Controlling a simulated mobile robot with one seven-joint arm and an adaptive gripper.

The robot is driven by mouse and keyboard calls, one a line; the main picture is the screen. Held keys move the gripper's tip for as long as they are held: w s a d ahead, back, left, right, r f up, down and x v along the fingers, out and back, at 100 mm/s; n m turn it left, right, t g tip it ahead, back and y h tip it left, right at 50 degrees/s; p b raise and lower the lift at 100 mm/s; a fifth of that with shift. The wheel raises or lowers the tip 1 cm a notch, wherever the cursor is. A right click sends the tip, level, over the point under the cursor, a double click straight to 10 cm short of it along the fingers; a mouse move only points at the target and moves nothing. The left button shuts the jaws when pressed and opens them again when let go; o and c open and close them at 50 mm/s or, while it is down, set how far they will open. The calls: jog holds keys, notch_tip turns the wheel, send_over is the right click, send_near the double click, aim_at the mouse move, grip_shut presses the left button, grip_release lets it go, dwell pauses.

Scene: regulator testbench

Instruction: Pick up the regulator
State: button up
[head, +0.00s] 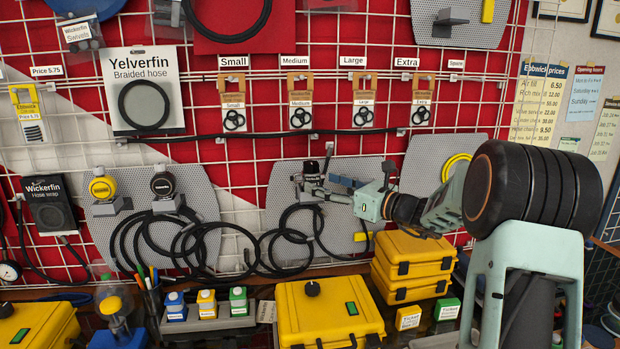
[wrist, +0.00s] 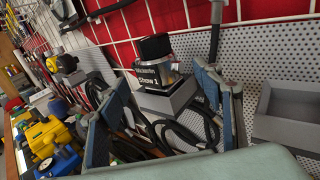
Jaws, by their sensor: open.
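The regulator (head: 312,172) has a black cap over a silver body with a dark label. It sits upright in a grey holder on the perforated wall panel, with black hose hanging below. In the wrist view the regulator (wrist: 155,60) stands ahead, between the lines of my two fingers. My gripper (head: 330,187) is open, just to the right of the regulator in the head view. In the wrist view my gripper (wrist: 165,90) has its blue-grey pads wide apart, with nothing held. I cannot tell whether a finger touches the holder.
A yellow regulator (head: 102,187) and a second black-topped one (head: 163,184) sit in holders to the left. An empty grey holder (wrist: 290,130) is at the right in the wrist view. Yellow cases (head: 328,318) and stacked cases (head: 412,255) stand below. Looped hoses (head: 200,248) hang along the wall.

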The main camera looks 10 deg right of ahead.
aim_at(318, 180)
jog(key=x, duration=0.3)
jog(key=shift+a+r+p, duration=0.1)
jog(key=shift+r+p, duration=0.15)
jog(key=shift+p, duration=0.05)
jog(key=shift+w+a, duration=0.15)
jog(key=shift+w, duration=0.15)
grip_shut()
